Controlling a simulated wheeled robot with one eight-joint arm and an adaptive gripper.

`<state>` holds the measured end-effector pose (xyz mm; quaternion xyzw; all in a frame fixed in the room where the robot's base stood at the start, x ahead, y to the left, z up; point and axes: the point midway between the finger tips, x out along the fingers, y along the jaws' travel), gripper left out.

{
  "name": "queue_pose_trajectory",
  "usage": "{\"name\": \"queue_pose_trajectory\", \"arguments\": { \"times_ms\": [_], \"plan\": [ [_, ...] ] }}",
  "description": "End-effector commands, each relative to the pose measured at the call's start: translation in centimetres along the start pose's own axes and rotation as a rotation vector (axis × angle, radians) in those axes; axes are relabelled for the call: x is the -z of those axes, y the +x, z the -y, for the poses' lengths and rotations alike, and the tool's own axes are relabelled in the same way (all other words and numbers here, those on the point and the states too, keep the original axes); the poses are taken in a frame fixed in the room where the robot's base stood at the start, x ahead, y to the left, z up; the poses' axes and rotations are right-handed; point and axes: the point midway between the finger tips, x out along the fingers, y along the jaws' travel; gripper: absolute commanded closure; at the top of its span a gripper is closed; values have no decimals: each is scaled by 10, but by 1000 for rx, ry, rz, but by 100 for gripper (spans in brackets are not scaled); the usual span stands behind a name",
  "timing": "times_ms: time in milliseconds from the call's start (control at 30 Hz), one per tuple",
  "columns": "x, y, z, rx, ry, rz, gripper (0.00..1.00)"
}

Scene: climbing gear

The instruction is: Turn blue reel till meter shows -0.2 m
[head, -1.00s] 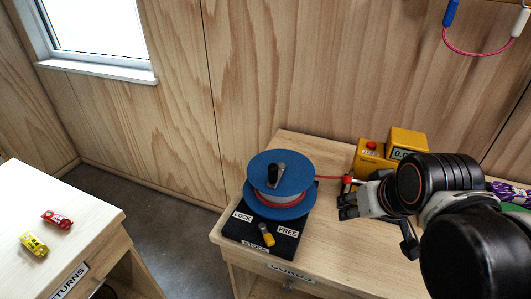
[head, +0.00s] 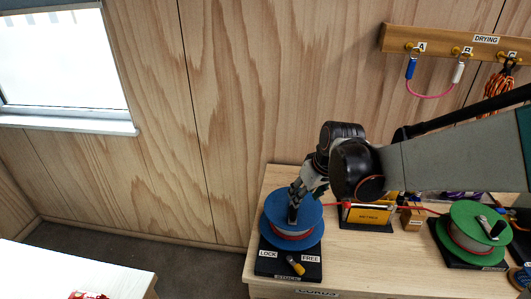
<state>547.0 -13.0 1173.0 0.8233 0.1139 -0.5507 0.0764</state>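The blue reel (head: 273,233) lies flat on its black base (head: 262,267) near the left end of the bench, with red and white cord wound on it. My gripper (head: 296,205) is over the reel, its fingers pointing down at the dark crank handle (head: 293,215). Whether they are closed around the handle is too small to tell. The yellow meter (head: 366,217), marked METRES, stands right of the reel. My arm hides its display, so no reading shows.
A green reel (head: 477,222) on a black base stands to the right. A drying rack (head: 455,47) with hanging cords is on the wall above. A white-topped table (head: 70,270) is at lower left, with a floor gap before the bench (head: 345,257).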

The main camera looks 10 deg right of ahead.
Motion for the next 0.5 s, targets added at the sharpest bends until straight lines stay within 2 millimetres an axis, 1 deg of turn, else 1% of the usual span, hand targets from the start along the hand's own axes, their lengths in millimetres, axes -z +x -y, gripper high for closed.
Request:
{"name": "queue_pose_trajectory", "arguments": {
  "times_ms": [167,500],
  "plan": [
    [0,22,0,0,-1,0,55],
    [0,82,0,0,0,-1,55]
  ]
}}
